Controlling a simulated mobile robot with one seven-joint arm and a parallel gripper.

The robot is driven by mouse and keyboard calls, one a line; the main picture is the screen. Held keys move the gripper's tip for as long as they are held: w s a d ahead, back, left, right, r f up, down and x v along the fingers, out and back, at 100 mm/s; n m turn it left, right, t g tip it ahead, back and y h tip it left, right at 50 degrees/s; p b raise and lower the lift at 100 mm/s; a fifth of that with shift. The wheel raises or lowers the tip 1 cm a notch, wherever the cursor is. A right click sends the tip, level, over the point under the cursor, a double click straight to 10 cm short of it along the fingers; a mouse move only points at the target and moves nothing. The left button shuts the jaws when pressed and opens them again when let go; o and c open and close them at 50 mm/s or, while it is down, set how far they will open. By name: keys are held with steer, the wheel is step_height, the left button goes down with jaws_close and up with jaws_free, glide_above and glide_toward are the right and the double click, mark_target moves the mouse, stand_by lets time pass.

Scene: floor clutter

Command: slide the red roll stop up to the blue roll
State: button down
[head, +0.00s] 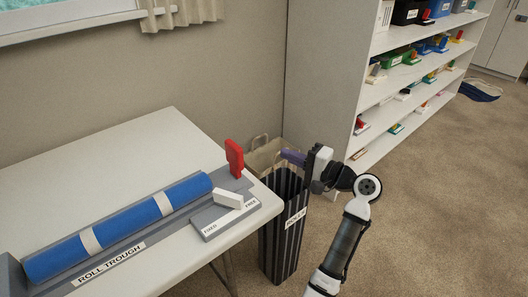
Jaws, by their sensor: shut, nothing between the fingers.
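The blue roll (125,228) lies in the grey roll trough (100,276) on the white table, with two pale bands around it. The red roll stop (234,158) stands upright at the trough's right end, a gap apart from the roll's end. A white lever block (229,199) sits on a grey plate (215,217) marked FIXED and FREE, nearer the FREE side than its left end. My gripper (291,157) is shut and empty, off the table's right edge, to the right of the red stop and apart from it.
White shelves (380,95) with several small items stand behind.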

mark_target(235, 160)
steer(key=w+a+p, duration=0.2)
steer(key=w+a, duration=0.1)
steer(key=a, duration=0.7)
steer(key=shift+w+a+p, duration=0.3)
steer(key=shift+w+a, duration=0.05)
steer(key=shift+w, duration=0.05)
steer(key=shift+a+r, duration=0.1)
steer(key=s+a+p, duration=0.2)
steer(key=s+a, duration=0.3)
steer(key=a, duration=0.2)
steer(key=shift+d, duration=0.1)
